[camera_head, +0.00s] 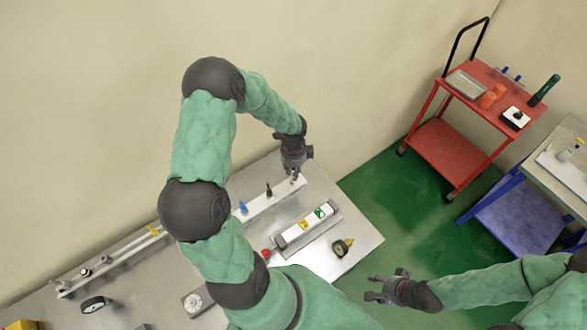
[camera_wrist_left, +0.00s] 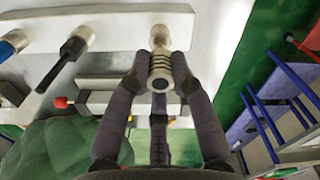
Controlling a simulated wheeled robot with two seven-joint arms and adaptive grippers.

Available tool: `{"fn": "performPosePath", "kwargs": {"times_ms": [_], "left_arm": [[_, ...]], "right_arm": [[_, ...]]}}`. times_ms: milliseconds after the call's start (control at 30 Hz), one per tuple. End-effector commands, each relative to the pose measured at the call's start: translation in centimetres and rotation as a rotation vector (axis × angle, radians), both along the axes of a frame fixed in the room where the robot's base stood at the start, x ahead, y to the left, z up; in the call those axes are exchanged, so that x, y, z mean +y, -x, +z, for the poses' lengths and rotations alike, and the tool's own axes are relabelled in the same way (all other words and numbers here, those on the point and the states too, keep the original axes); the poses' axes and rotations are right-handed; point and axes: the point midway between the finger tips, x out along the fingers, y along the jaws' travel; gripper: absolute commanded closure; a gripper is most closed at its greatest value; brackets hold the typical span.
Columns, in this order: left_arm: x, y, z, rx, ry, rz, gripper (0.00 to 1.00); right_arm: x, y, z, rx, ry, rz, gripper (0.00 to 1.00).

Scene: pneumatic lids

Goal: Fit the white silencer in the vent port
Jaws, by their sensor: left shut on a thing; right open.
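My left gripper (camera_head: 295,172) is at the right end of a white rail (camera_head: 268,198). In the left wrist view, my left gripper (camera_wrist_left: 160,78) is shut on a pale, ribbed piece, which looks like the white silencer (camera_wrist_left: 160,66). The silencer's far end overlaps the rail in that view; I cannot tell whether it is seated there or clear. A grey block with yellow and green labels (camera_head: 307,226) lies beside the rail, with a red knob (camera_head: 265,253) near its left end. I cannot make out the vent port. My right gripper (camera_head: 378,288) is open and empty, right of the table.
A blue piece (camera_head: 243,207) and a black piece (camera_head: 269,189) stand on the rail. A dark round part with a brass tip (camera_head: 343,247) and a gauge (camera_head: 95,304) lie on the metal table. A red cart (camera_head: 447,155) and a blue-framed bench (camera_head: 510,215) stand at right.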

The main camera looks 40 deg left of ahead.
Motion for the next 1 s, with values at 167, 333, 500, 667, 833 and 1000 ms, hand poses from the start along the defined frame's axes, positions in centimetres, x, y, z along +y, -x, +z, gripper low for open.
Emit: {"fn": "performPosePath", "kwargs": {"times_ms": [167, 333, 500, 667, 833, 1000], "left_arm": [[0.0, 0.0, 0.0, 0.0, 0.0, 0.0, 1.0], [0.0, 0.0, 0.0, 0.0, 0.0, 0.0, 1.0], [0.0, 0.0, -0.2, 0.0, 0.0, 0.0, 1.0], [0.0, 0.0, -0.6, 0.0, 0.0, 0.0, 1.0], [0.0, 0.0, -0.9, 0.0, 0.0, 0.0, 1.0], [0.0, 0.0, -1.2, 0.0, 0.0, 0.0, 1.0]], "right_arm": [[0.0, 0.0, 0.0, 0.0, 0.0, 0.0, 0.47], [0.0, 0.0, 0.0, 0.0, 0.0, 0.0, 0.47], [0.0, 0.0, -0.2, 0.0, 0.0, 0.0, 0.47], [0.0, 0.0, -0.5, 0.0, 0.0, 0.0, 0.47], [0.0, 0.0, -0.7, 0.0, 0.0, 0.0, 0.47], [0.0, 0.0, -1.0, 0.0, 0.0, 0.0, 0.47]]}}
